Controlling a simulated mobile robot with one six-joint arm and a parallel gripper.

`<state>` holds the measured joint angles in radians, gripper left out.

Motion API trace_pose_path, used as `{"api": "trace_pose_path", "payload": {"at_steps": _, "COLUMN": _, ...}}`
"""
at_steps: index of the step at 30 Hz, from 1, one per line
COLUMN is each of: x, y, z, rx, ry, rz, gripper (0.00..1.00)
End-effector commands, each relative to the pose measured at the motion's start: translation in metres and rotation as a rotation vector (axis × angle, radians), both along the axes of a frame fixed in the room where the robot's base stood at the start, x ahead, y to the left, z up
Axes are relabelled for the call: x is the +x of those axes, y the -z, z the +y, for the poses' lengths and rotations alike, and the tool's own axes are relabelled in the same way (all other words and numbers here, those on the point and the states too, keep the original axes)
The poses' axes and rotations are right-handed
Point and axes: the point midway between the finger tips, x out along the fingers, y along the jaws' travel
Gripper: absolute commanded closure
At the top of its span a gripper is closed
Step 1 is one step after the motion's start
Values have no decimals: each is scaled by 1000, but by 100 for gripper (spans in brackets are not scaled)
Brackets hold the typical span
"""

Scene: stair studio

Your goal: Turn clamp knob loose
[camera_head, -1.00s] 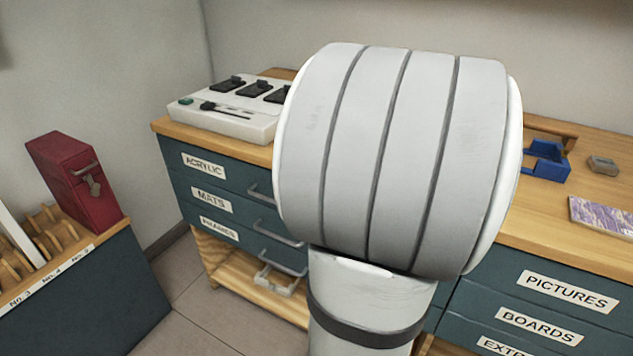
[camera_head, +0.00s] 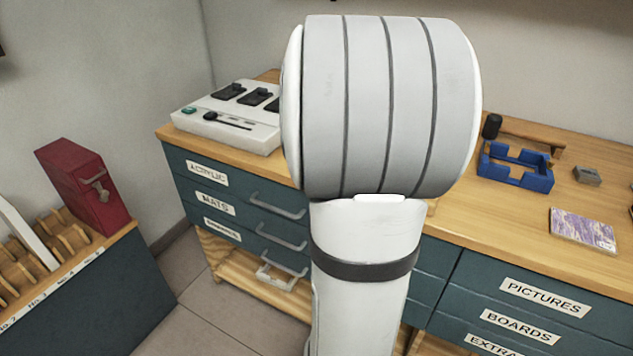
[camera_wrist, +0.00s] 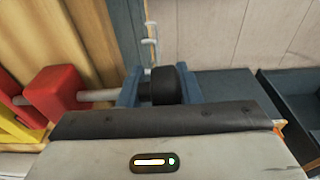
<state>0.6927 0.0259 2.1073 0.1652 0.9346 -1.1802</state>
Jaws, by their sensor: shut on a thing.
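In the wrist view, a black round knob (camera_wrist: 167,84) sits at the end of a grey rod (camera_wrist: 97,96). The rod runs left into a red block (camera_wrist: 57,95), with a yellow piece (camera_wrist: 14,128) beyond it. My gripper (camera_wrist: 160,88) has a blue-grey finger on each side of the knob and is shut on it. The dark top of my gripper's body hides the knob's lower part. In the head view, my own arm covers the middle, so the knob and my gripper are hidden there.
A wooden counter (camera_head: 470,205) carries a white switch panel (camera_head: 225,115), a blue frame (camera_head: 515,166), a small grey block (camera_head: 587,175) and a purple picture (camera_head: 583,230). A red box (camera_head: 82,185) stands at left. Tiled floor (camera_head: 185,310) shows between the cabinets.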

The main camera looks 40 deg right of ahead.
Motion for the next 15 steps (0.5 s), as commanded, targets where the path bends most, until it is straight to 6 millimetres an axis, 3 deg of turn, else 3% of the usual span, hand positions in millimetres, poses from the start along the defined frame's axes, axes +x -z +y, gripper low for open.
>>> {"api": "trace_pose_path", "payload": {"at_steps": 15, "x": -6, "y": 4, "z": 5, "rx": -71, "ry": -3, "rz": 226, "gripper": 92}}
